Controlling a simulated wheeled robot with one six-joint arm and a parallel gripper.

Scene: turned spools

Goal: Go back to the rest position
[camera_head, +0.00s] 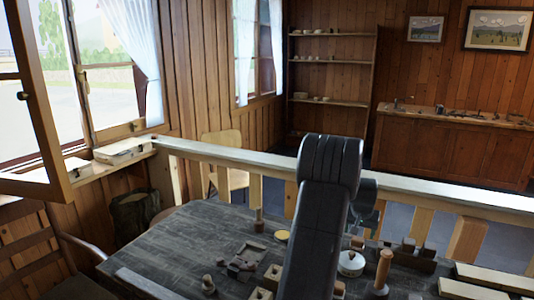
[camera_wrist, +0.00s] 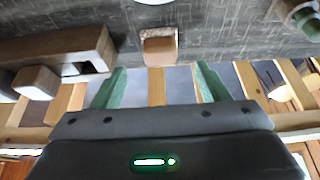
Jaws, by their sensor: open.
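My gripper (camera_wrist: 159,80) shows in the wrist view with its two green fingers spread apart and nothing between them. A small wooden block (camera_wrist: 159,50) lies on the dark table beyond the fingertips, apart from them. A turned wooden spool (camera_head: 383,268) stands upright right of the arm. A smaller turned piece (camera_head: 208,285) stands at the front left.
Pale boxes (camera_head: 480,288) lie at the right. A railing (camera_head: 430,192) runs behind the table. The table's left part is mostly clear.

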